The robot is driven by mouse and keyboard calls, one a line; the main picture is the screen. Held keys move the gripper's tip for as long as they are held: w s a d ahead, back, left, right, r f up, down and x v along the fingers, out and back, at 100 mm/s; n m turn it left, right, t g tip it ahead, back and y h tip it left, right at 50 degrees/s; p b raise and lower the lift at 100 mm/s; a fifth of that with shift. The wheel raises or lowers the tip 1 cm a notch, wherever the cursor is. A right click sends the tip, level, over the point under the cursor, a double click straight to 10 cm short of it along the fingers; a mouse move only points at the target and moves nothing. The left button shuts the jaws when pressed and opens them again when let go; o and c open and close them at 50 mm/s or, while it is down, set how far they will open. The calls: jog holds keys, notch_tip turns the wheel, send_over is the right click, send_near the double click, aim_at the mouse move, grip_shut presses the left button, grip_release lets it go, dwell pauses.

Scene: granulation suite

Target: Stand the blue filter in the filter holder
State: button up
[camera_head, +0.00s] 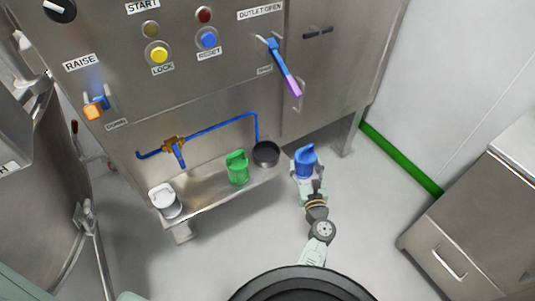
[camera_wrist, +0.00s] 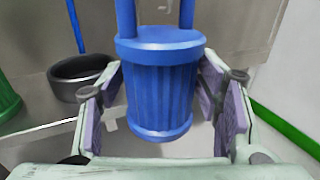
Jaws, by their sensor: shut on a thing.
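The blue filter (camera_head: 305,165) is a ribbed cylinder with a handle on top. My gripper (camera_head: 308,180) is shut on it and holds it upright, to the right of the shelf's end. In the wrist view the blue filter (camera_wrist: 160,88) sits between the two pads of my gripper (camera_wrist: 162,112). The filter holder, a dark round cup (camera_head: 265,154), stands on the shelf to the left of the blue filter and apart from it. The dark cup also shows in the wrist view (camera_wrist: 82,90), and it looks empty.
A green filter (camera_head: 237,168) and a white filter (camera_head: 165,200) stand on the metal shelf (camera_head: 205,198) left of the cup. A blue pipe (camera_head: 215,127) runs above the shelf. A steel cabinet (camera_head: 465,225) stands at right. The floor between is clear.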

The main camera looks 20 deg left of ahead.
jog(key=w+a+r+n+g+y+p, duration=0.1)
jog(key=w+a+r+n+g+y, duration=0.15)
jog(key=a+r, duration=1)
jog(key=shift+y, duration=0.45)
jog(key=shift+s+a+f+b, duration=0.1)
jog(key=shift+a+f+b, duration=0.25)
jog(key=shift+f, duration=1.55)
jog(key=shift+w+a+f+b, duration=0.15)
jog(key=shift+f+b, duration=0.45)
jog(key=shift+f, duration=1.25)
jog(key=shift+s+a+f+b, duration=0.15)
jog(key=shift+a+f+b, duration=0.25)
jog(key=shift+f, duration=1.5)
jog(key=shift+d, duration=0.1)
jog(key=shift+f+b, duration=0.6)
jog(key=shift+f, duration=0.05)
jog(key=o, duration=1.3)
jog(key=shift+c, duration=0.2)
jog(key=shift+r, duration=0.15)
